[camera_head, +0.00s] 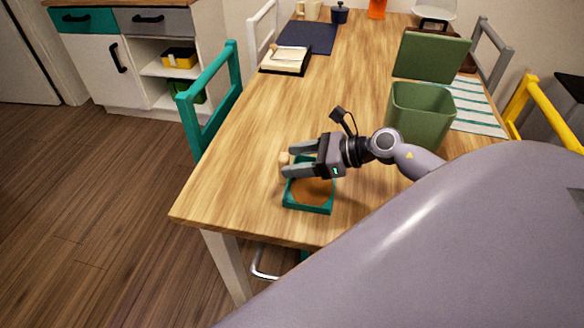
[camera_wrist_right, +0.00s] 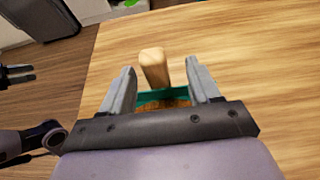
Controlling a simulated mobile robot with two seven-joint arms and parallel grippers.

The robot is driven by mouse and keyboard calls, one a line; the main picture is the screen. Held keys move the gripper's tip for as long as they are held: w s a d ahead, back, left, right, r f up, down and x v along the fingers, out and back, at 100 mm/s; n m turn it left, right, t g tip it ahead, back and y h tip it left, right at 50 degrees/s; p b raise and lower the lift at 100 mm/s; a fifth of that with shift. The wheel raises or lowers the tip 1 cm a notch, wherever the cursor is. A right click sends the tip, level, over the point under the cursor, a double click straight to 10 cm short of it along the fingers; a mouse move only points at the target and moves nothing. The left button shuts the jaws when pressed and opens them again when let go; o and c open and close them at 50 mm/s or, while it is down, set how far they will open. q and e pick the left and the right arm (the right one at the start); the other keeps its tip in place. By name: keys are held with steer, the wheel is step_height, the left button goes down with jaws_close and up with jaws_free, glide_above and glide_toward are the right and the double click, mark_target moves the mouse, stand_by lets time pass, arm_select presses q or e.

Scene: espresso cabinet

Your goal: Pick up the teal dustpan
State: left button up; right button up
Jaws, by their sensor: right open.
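The teal dustpan (camera_head: 309,207) lies on the wooden table near its front edge, with a brown inside and a short pale wooden handle (camera_head: 284,158) pointing to the back left. My right gripper (camera_head: 284,161) is open just above the dustpan, its fingers pointing left towards the handle. I cannot tell whether either finger touches the handle. In the right wrist view my left gripper (camera_wrist_right: 20,74) shows at the left edge, fingers slightly apart and empty.
A teal chair (camera_head: 212,100) stands at the left edge. The table's left middle is clear.

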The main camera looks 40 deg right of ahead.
steer(key=shift+p+x, duration=0.4)
steer(key=shift+x, duration=2.65)
steer(key=shift+s+a+f, duration=0.1)
steer(key=shift+s+a, duration=0.05)
steer(key=shift+s, duration=0.05)
steer(key=c, duration=1.1)
